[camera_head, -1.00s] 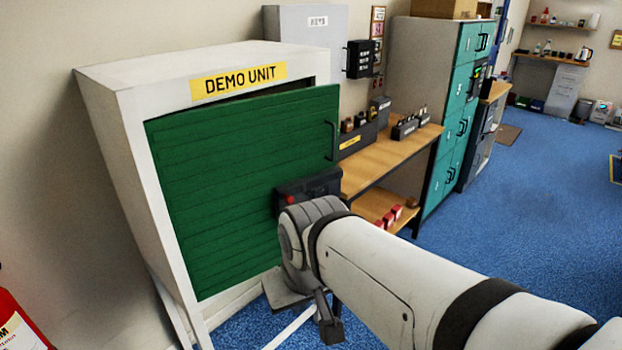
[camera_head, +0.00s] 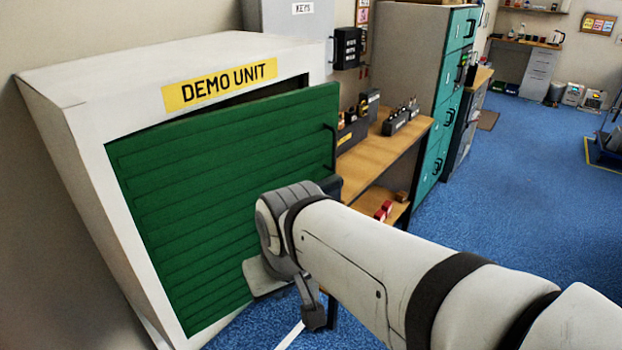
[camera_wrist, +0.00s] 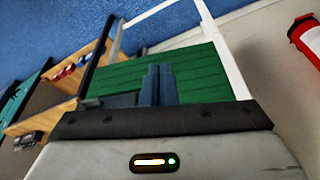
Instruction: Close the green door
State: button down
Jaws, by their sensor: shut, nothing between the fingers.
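The green door (camera_head: 220,195) of the white "DEMO UNIT" cabinet (camera_head: 75,120) stands partly open. Its left edge is at the frame, and its right edge with the black handle (camera_head: 330,148) stands out from the frame. A dark gap shows above it, under the yellow sign (camera_head: 220,86). In the wrist view my gripper (camera_wrist: 158,78) has its two fingers together, with nothing held, in front of the green door (camera_wrist: 200,72). I cannot tell whether they touch it.
A wooden bench (camera_head: 385,150) with dark holders stands right of the cabinet, beside teal lockers (camera_head: 450,95). A red extinguisher (camera_wrist: 308,38) shows at the right of the wrist view. Open blue floor (camera_head: 520,220) lies to the right.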

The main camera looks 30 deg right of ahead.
jog(key=w+d+f+n+t+h+b, duration=0.1)
jog(key=w+d+n+t+h+b, duration=0.3)
jog(key=w+d, duration=0.7)
jog(key=w+d+f+n+t+h+b, duration=0.15)
jog(key=w+d+n+t+b, duration=0.3)
jog(key=w+d, duration=0.7)
jog(key=n+t+y+b, duration=0.3)
jog(key=n+t+b, duration=0.1)
jog(key=n+b, duration=0.15)
send_near(339, 192)
notch_tip(339, 192, up, 3)
jog(key=d+p, duration=0.1)
jog(key=d, duration=0.1)
jog(key=s+d+f+n+t+y+b, duration=0.2)
jog(key=s+d+f+n+y+b, duration=0.1)
jog(key=s+f+n+y, duration=0.3)
jog(key=w+a+p, duration=0.1)
jog(key=w, duration=0.3)
jog(key=w+a+r, duration=0.1)
jog(key=w, duration=0.3)
jog(key=w+a+p, duration=0.1)
jog(key=w, duration=0.3)
jog(key=shift+w+r+p, duration=0.15)
jog(key=shift+w+p, duration=0.15)
